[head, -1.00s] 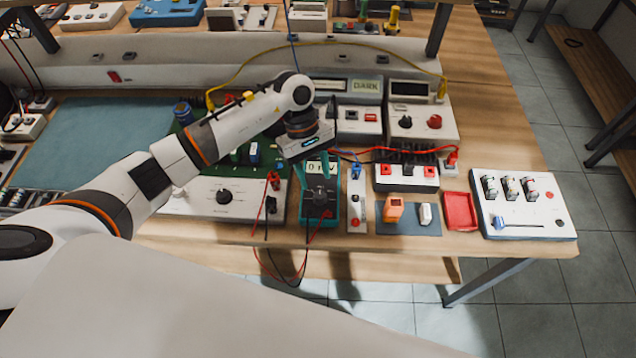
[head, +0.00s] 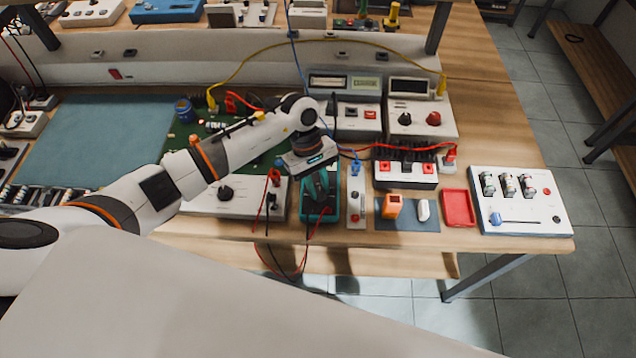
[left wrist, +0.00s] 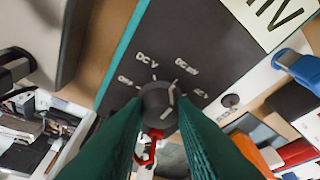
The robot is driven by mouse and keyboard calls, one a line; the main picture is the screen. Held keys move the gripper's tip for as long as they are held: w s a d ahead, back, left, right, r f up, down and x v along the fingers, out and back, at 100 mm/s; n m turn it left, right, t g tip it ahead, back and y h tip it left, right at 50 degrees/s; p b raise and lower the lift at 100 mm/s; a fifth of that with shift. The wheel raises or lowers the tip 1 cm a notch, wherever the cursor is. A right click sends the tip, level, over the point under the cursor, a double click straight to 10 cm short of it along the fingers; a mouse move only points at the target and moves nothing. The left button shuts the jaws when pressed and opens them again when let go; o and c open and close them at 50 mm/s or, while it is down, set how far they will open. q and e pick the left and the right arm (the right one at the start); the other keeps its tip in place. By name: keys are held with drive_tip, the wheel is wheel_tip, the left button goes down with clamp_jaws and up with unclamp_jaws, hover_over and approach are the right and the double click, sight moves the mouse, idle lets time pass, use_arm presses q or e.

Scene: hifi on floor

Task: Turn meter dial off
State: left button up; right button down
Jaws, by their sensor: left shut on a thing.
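The meter (head: 328,212) is a teal-edged, dark-faced box near the bench's front edge. My left gripper (head: 317,200) points down over it and hides most of its face. In the left wrist view, the round dark dial (left wrist: 158,104) sits between my green fingertips, which are shut on it. Marks that look like OFF, DC V and DC mA ring the dial. Its white line seems to point up and right, away from the OFF mark on the left. Part of the meter's display (left wrist: 275,15) shows at the top right. My right gripper is not in view.
Red and black leads (head: 268,255) hang from the meter's area over the front edge. A slim white unit with a blue plug (head: 356,190) stands close on the right. A white box with a dark knob (head: 228,198) is on the left. A red tray (head: 458,208) lies farther right.

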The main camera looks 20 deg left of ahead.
use_arm(q)
drive_tip(key=n+b, duration=0.2)
drive_tip(key=b, duration=0.1)
drive_tip(key=shift+a+f+t, duration=0.15)
drive_tip(key=shift+f+t, duration=0.05)
drive_tip(key=shift+t, duration=0.2)
drive_tip(key=n+t+h+b, duration=0.1)
drive_tip(key=n+b, duration=0.1)
drive_tip(key=n, duration=0.1)
drive_tip(key=shift+s+n, duration=0.15)
drive_tip(key=shift+n, duration=0.15)
drive_tip(key=n+t+b, duration=0.1)
drive_tip(key=n, duration=0.1)
drive_tip(key=n+t+b, duration=0.1)
drive_tip(key=n, duration=0.1)
drive_tip(key=n+b, duration=0.1)
drive_tip(key=n, duration=0.1)
drive_tip(key=shift+s+r+t+b, duration=0.1)
drive_tip(key=shift+s+t+b, duration=0.15)
drive_tip(key=shift+t+b, duration=0.15)
drive_tip(key=n+t+b, duration=0.1)
drive_tip(key=n, duration=0.2)
drive_tip(key=n+y+b, duration=0.1)
drive_tip(key=n+b, duration=0.1)
drive_tip(key=n, duration=0.1)
drive_tip(key=shift+s+d+r+t, duration=0.1)
drive_tip(key=shift+s+d+t, duration=0.1)
drive_tip(key=shift+t, duration=0.2)
drive_tip(key=shift+n+y, duration=0.3)
drive_tip(key=shift+w, duration=0.1)
